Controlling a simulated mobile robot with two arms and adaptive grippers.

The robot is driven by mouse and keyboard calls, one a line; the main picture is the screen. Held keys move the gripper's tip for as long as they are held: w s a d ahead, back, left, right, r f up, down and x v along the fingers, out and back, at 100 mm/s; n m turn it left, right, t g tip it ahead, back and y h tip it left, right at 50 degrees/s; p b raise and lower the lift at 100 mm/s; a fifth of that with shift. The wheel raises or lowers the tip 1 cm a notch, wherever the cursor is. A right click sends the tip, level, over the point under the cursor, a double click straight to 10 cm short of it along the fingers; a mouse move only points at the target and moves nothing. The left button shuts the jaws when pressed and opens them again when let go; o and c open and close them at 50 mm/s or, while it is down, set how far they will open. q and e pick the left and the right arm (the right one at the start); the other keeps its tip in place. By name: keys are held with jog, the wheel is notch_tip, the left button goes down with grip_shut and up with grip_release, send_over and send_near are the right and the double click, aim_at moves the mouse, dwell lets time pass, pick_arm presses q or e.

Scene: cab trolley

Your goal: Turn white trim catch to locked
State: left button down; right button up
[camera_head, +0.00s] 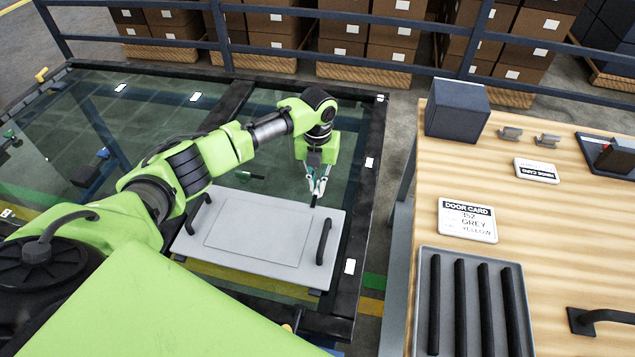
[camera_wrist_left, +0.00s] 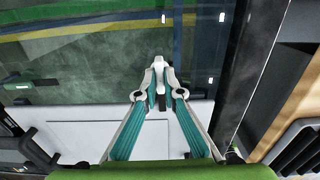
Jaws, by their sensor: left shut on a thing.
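My left gripper (camera_head: 319,186) points down at the far edge of a light grey panel (camera_head: 255,232). Its fingers are closed together on a small dark upright piece (camera_head: 313,201), which stands by that edge. In the left wrist view the fingertips (camera_wrist_left: 159,64) meet, with a dark piece (camera_wrist_left: 162,102) showing between the fingers. The fingers hide most of what they hold, so I cannot tell its colour there or which way the catch is turned. My right gripper is out of view.
The panel has two dark handles (camera_head: 323,242) and lies over a dark-framed glass surface (camera_head: 70,120). To the right is a wooden table with a door card sign (camera_head: 467,220), a grey tray of black bars (camera_head: 427,253) and a dark box (camera_head: 457,108). A rail (camera_head: 420,70) runs behind.

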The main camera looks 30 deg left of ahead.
aim_at(318, 186)
pick_arm(q)
jog(key=shift+m, duration=0.3)
jog(key=c, duration=2.2)
grip_release()
jog(key=shift+o, duration=0.2)
notch_tip(318, 186, up, 12)
